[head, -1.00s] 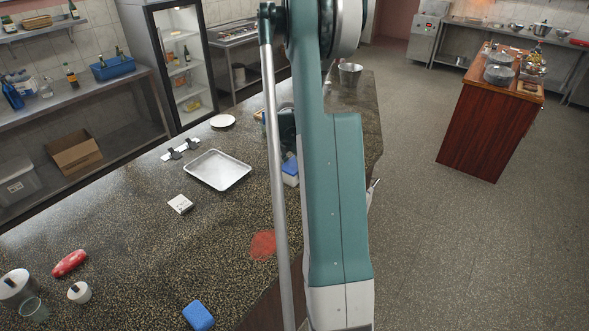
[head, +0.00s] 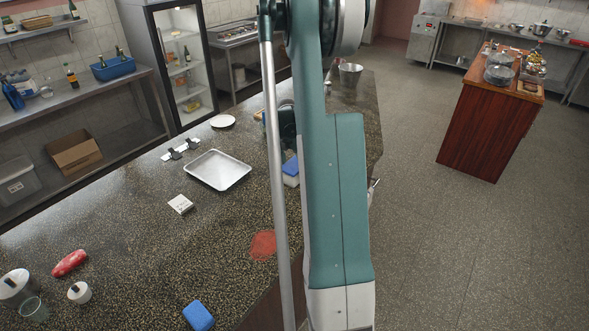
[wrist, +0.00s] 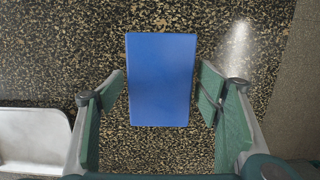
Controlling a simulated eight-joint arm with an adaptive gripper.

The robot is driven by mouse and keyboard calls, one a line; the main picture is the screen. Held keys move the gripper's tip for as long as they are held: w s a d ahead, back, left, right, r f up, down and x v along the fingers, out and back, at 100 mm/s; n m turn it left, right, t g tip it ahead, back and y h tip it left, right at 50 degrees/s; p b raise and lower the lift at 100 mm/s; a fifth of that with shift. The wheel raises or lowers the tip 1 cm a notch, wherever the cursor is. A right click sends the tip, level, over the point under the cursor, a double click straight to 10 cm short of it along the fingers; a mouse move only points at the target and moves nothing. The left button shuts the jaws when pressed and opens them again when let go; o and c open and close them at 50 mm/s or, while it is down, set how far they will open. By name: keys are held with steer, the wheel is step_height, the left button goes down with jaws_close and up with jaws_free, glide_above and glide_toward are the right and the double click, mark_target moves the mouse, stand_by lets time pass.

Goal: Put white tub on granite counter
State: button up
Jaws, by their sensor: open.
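The white tub (head: 291,181) with a blue lid stands on the granite counter (head: 120,215), beside my arm in the head view. My arm covers its right part. In the wrist view only its blue lid (wrist: 161,80) shows, with speckled granite around it. My gripper (wrist: 163,72) is open above the tub, one finger on each side of the lid, with a visible gap on both sides. In the head view my gripper (head: 284,120) is partly hidden behind my arm.
A metal tray (head: 217,170) lies left of the tub and also shows in the wrist view (wrist: 30,138). A white plate (head: 222,121) lies farther back.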

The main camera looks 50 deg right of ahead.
step_height(320, 180, up, 11)
steer(key=a, duration=0.1)
steer(key=shift+a+f, duration=0.2)
steer(key=shift+a, duration=0.15)
stand_by(0.7)
steer(key=a+r+m+t, duration=0.1)
steer(key=a+r+m, duration=0.3)
steer(key=a, duration=0.8)
steer(key=a+r+m+t, duration=0.1)
steer(key=a+r+m, duration=0.1)
steer(key=a+r, duration=0.65)
steer(key=a+r+m+t, duration=0.2)
steer(key=a+r+m, duration=0.1)
steer(key=a, duration=1.1)
steer(key=s+a+m+t+y, duration=0.1)
steer(key=s+a+m, duration=0.3)
steer(key=s+a, duration=0.3)
steer(key=s+a+m+t, duration=0.2)
steer(key=s+a+m, duration=0.3)
steer(key=a, duration=1.3)
steer(key=s, duration=0.3)
steer(key=shift+a+f+y, duration=0.3)
steer(key=shift+f+y, duration=0.1)
